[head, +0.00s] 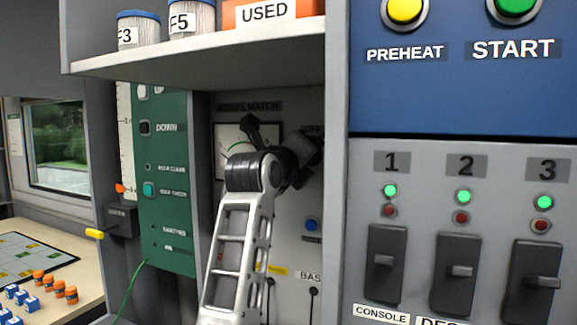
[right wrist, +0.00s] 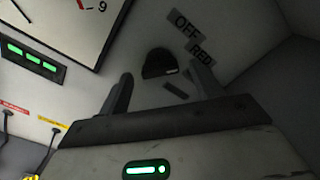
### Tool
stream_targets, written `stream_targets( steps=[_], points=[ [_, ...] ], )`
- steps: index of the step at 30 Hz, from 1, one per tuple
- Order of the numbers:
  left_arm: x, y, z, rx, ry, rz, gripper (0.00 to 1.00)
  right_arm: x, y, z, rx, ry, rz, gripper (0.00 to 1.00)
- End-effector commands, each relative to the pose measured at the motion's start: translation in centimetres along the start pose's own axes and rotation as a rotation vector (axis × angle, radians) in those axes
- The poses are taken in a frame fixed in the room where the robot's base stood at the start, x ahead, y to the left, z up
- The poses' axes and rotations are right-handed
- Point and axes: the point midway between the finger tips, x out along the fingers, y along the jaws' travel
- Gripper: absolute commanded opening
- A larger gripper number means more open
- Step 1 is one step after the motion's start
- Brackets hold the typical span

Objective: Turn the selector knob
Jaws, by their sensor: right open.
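The selector knob (right wrist: 160,63) is a dark round knob with a small light mark, on a grey panel in the right wrist view. Labels OFF (right wrist: 185,23) and RED (right wrist: 201,53) are beside it. My right gripper (right wrist: 162,70) is open and empty, its two dark fingers apart on either side of the knob in the picture. I cannot tell whether they touch it. In the head view my right arm (head: 238,250) reaches up into the recess, and the gripper hides the knob. My left gripper is not in view.
A dial gauge (head: 230,140) is on the recess panel beside my gripper. A grey cabinet with lever switches (head: 387,265) stands to the right, and a green panel (head: 165,190) to the left.

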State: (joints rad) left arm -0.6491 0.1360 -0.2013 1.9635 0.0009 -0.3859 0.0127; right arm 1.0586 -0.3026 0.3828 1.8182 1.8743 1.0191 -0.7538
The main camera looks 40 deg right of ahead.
Motion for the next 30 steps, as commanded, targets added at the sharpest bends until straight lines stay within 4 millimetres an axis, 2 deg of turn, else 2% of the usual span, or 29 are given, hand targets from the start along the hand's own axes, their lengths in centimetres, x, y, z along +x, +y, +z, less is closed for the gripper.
stream_targets(
  steps=[5,12,18,24,30],
  points=[
    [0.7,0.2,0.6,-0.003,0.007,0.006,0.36,-3.5,0.4,-0.2,0.003,-0.004,0.003,0.65],
    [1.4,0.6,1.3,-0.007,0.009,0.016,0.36,-9.3,0.3,-0.3,0.0,-0.002,-0.002,0.65],
    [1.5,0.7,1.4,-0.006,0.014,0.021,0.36,-13.1,0.2,-0.2,0.0,-0.002,-0.001,0.65],
    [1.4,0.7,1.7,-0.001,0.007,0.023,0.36,-14.8,0.1,-0.1,0.0,0.0,0.0,0.65],
    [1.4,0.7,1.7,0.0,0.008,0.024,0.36,-15.1,0.0,-0.1,0.0,0.001,0.001,0.65]
  ],
)
